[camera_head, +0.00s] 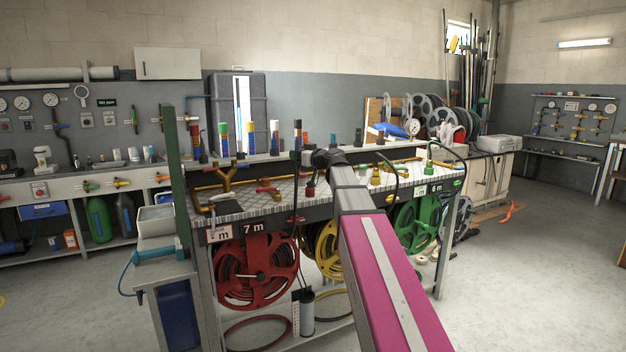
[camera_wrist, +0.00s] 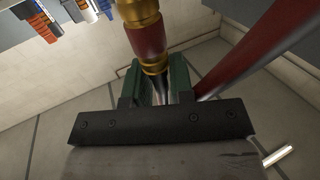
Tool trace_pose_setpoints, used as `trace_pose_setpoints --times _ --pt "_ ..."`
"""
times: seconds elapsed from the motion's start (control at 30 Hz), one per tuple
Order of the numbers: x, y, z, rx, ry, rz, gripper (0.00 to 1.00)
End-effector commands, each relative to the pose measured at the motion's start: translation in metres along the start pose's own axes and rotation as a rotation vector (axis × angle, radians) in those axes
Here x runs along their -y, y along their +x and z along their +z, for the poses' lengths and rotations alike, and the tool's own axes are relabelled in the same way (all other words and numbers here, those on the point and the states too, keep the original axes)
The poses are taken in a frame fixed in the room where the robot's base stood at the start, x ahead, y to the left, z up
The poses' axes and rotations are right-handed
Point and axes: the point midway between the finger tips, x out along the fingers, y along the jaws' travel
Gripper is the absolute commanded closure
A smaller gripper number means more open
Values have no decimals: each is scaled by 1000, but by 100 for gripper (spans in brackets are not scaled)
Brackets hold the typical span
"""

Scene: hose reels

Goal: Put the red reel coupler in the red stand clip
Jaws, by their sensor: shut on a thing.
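My gripper (camera_wrist: 160,84) has green fingers shut around the dark stem of a brass coupler with a red band (camera_wrist: 150,38), the red reel coupler. The coupler juts out beyond the fingertips at the top of the wrist view. In the head view my gripper (camera_head: 319,160) is above the middle of the workbench, and my arm hides part of the bench. The red reel (camera_head: 255,272) hangs under the front left of the bench, below a "7 m" label. I cannot make out the red stand clip for certain. A small dark red fitting (camera_head: 311,188) shows just below my gripper.
A dark red bar (camera_wrist: 255,50) slants close to the right of the fingers. Brass fittings (camera_head: 226,180) lie on the bench at left, and yellow fittings (camera_head: 375,178) stand at right. Several upright coloured items line the back shelf. A green post (camera_head: 178,180) rises at left.

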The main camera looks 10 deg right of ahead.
Motion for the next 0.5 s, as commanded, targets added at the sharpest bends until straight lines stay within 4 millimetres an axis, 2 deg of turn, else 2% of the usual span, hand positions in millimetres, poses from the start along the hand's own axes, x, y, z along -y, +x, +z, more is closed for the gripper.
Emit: trace_pose_setpoints --times 0.1,0.3,0.5 --pt "-27 0 15 1 2 1 100" --pt "-60 -2 35 0 2 -1 100" --pt "-70 -4 43 0 1 -2 100"
